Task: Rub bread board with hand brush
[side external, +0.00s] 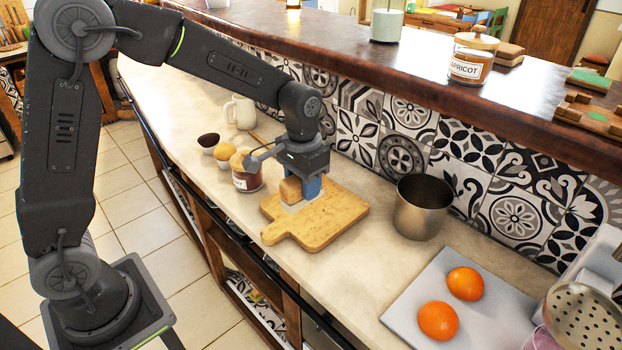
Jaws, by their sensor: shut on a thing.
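The bread board (325,221) is a pale wooden board with a short handle pointing to the lower left. It lies flat on the counter. My gripper (303,184) points down over the board's upper left part and is shut on the hand brush (291,190). The brush shows a wooden body with a pale lower edge that appears to meet the board's surface. Whether it presses on the board cannot be told. The gripper's fingers hide part of the brush.
A labelled jar (247,178), small bowls (209,142) and a white mug (241,112) stand left of the board. A metal pot (422,207) stands to its right. A grey cutting board (478,318) holds two oranges (465,284). The tiled wall (400,150) and raised ledge (420,78) border the back.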

